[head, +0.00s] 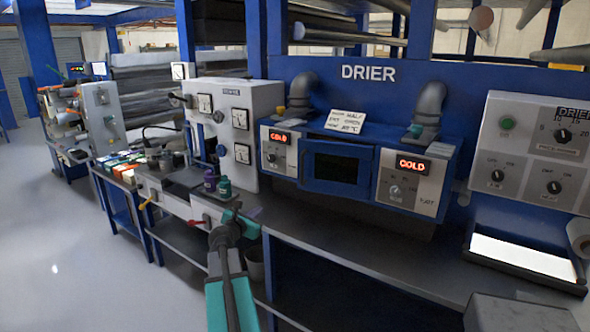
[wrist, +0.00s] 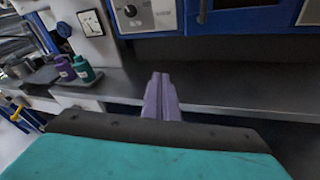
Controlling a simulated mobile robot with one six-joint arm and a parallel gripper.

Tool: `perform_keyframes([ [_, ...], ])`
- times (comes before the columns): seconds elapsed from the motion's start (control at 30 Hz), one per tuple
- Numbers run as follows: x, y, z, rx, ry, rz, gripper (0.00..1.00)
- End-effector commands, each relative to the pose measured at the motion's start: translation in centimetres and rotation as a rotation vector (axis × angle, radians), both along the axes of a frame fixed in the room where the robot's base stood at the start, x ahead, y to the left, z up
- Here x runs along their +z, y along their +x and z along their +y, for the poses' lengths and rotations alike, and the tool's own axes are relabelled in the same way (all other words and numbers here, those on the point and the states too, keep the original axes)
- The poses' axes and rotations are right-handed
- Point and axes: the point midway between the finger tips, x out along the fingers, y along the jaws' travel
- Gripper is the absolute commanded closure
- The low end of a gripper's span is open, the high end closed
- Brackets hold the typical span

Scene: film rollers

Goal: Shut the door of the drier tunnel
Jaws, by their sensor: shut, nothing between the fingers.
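The drier tunnel (head: 437,150) is a blue housing with grey control panels and two red "COLD" displays, on the back of the bench under the word DRIER. Its door (head: 312,182) is a blue frame around a dark window or opening, between the panels. I cannot tell how far it stands open. In the wrist view, part of the blue frame (wrist: 225,21) shows at the top edge, cut off. My gripper (head: 254,212) is left of and below the door, over the bench's front edge, apart from it. In the wrist view its purple fingers (wrist: 162,98) are together and empty.
The grey bench top (head: 345,238) is clear before the drier. A purple bottle (head: 209,181) and a green bottle (head: 224,187) stand left of my gripper. A meter cabinet (head: 262,100) is left of the drier. A white lit tray (head: 520,256) lies right.

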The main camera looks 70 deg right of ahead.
Motion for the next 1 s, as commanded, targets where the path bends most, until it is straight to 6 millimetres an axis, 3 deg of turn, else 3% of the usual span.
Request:
perform_keyframes([
  [0.03,2.6,-1.6,-1.6,-0.006,-0.046,0.048,1.0],
  [0.1,5.5,-3.4,-3.0,-0.012,-0.1,0.12,1.0],
  [0.2,8.7,-5.5,-4.4,-0.02,-0.156,0.203,1.0],
  [0.3,10.6,-6.7,-5.2,-0.025,-0.189,0.257,1.0],
  [0.43,11.6,-7.4,-5.5,-0.029,-0.206,0.285,1.0],
  [1.0,11.5,-7.3,-6.4,-0.03,-0.203,0.284,1.0],
])
